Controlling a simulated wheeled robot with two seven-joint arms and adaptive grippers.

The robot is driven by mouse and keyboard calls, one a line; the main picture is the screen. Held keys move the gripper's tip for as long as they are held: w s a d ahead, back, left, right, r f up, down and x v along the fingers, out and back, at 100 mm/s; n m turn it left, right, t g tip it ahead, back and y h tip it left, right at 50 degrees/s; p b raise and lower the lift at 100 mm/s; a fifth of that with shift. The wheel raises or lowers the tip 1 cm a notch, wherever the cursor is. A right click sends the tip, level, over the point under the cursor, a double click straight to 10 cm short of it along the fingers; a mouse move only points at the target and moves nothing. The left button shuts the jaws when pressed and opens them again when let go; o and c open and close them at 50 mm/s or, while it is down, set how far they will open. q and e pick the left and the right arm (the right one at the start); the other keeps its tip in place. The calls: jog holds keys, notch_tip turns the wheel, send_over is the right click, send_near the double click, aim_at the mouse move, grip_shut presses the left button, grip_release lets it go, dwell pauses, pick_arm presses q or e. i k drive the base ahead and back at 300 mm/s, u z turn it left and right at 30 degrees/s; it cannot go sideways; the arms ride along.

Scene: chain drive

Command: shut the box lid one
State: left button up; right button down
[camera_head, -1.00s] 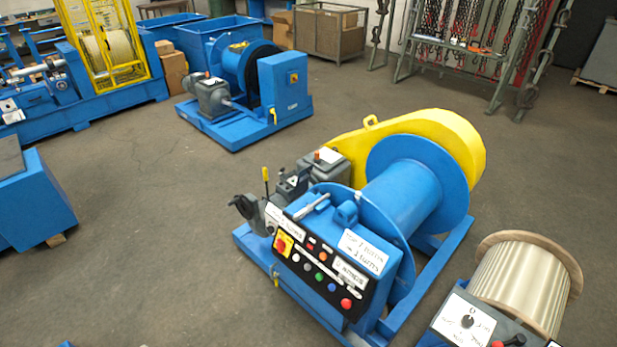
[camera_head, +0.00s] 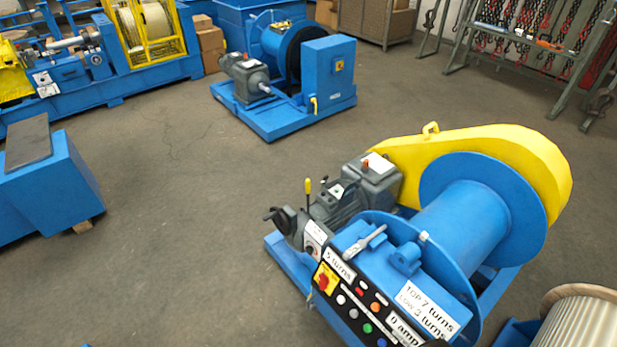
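Neither of my grippers is in view. No box with an open lid can be made out for certain. A blue box-like block (camera_head: 65,190) stands at the left, cut off by the picture edge, with a dark grey flat plate (camera_head: 28,142) lying on its top. I cannot tell whether that plate is a lid. A blue winch with a yellow chain guard (camera_head: 480,150) stands at the right, with a control panel with buttons and white labels on its front (camera_head: 365,305).
A second blue winch (camera_head: 325,75) stands further back. Cardboard boxes (camera_head: 208,42) and a blue machine with a yellow cage (camera_head: 150,35) are at the back left. A wooden-flanged spool (camera_head: 585,320) is at the lower right. The grey floor (camera_head: 180,220) between is clear.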

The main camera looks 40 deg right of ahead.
aim_at(353, 186)
jog(key=u, duration=0.2)
jog(key=i, duration=1.1)
jog(key=z, duration=0.1)
